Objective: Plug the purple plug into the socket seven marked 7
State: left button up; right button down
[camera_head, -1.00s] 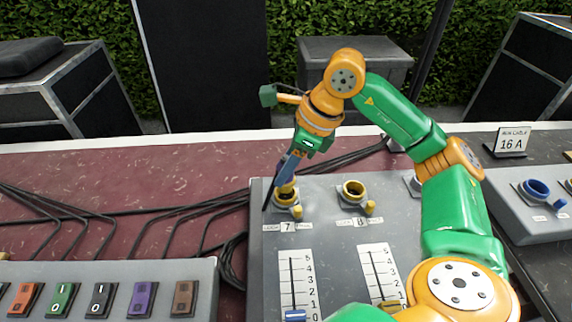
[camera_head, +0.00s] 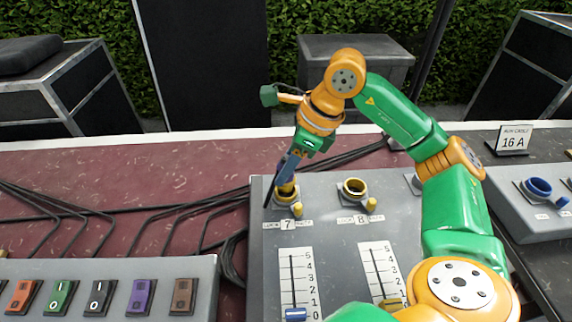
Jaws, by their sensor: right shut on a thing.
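My right gripper (camera_head: 287,179) points down over the socket marked 7 (camera_head: 285,199) on the grey panel. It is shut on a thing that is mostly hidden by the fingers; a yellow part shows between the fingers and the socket. I cannot make out any purple on the plug, nor how deep it sits. The number label 7 (camera_head: 288,225) lies just in front of the socket, with a small yellow latch beside it. My left gripper is not in view.
An empty yellow socket marked 8 (camera_head: 354,188) is to the right. Sliders (camera_head: 295,315) stand in front. A switch box (camera_head: 112,264) with coloured rockers is at left. Black cables (camera_head: 130,213) cross the table. A blue socket (camera_head: 538,187) and a 16 A sign (camera_head: 514,138) are at right.

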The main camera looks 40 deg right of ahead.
jog(key=shift+f+b, duration=1.1)
jog(key=shift+f, duration=0.25)
jog(key=shift+c, duration=0.3)
grip_release()
jog(key=shift+r, duration=0.1)
notch_tip(320, 180, up, 5)
jog(key=p, duration=0.5)
dwell(0.7)
